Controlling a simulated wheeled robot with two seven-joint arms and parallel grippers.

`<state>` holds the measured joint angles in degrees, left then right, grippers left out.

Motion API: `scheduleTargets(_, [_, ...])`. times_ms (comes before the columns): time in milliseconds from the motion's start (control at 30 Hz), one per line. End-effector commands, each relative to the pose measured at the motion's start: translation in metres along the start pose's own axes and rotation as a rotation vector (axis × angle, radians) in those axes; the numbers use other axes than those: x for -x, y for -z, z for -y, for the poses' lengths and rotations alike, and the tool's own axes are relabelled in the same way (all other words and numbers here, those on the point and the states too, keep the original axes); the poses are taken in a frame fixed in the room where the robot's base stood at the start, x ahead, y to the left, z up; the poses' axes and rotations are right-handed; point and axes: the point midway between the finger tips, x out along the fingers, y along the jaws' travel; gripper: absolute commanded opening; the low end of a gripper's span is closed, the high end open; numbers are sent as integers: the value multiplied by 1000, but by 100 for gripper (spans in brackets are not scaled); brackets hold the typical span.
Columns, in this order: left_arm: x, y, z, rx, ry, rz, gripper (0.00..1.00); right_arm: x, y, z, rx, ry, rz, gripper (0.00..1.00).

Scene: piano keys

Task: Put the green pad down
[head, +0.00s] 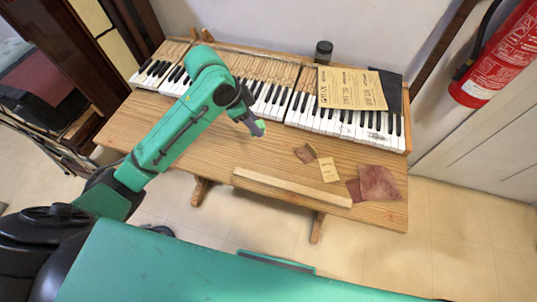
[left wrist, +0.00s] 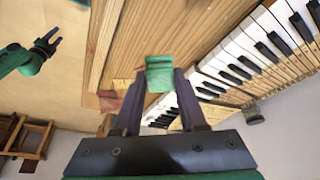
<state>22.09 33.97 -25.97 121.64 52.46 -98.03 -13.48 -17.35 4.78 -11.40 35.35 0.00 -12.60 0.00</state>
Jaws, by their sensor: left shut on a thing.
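The green pad (left wrist: 159,74) is small and sits between the two fingertips of my left gripper (left wrist: 158,88) in the left wrist view. The gripper is shut on it. In the head view my left gripper (head: 256,129) is over the wooden table (head: 225,155), just in front of the piano keys (head: 270,104); only a sliver of the pad (head: 262,128) shows there. I cannot tell how far the pad is above the wood. My right gripper (left wrist: 48,40) shows small at the upper left of the left wrist view, open and apart from the table.
A long wooden strip (head: 290,187) lies along the table's front edge. Reddish-brown sheets (head: 379,182), a yellow card (head: 329,170) and a small brown piece (head: 305,153) lie at the right. Printed yellow paper (head: 350,89) and a dark jar (head: 323,52) are behind. Bare wood lies left of centre.

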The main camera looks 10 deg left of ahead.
Motion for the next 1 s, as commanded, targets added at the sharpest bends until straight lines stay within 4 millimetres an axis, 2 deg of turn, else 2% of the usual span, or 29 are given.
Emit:
scheduleTargets(33, [6,9,11,-116,-35,-1,0,-12,3,6,0,8,-7,50])
scheduleTargets(200, [42,34,19,-437,-174,0,0,-23,10,15,3,20,-19,50])
scheduleTargets(300, [54,40,19,-527,-217,1,0,-24,8,11,3,14,-17,50])
scheduleTargets(367, [54,40,18,-549,-230,1,0,-23,7,6,3,8,-14,50])
scheduleTargets(467, [37,32,18,-552,-238,4,0,-20,3,-1,1,-2,-8,50])
scheduleTargets(800, [-65,-10,17,-549,-235,3,0,-10,2,-3,-1,-5,-5,50])
scheduleTargets(1000, [-97,-23,17,-551,-232,2,0,-9,3,4,-3,4,-6,50])
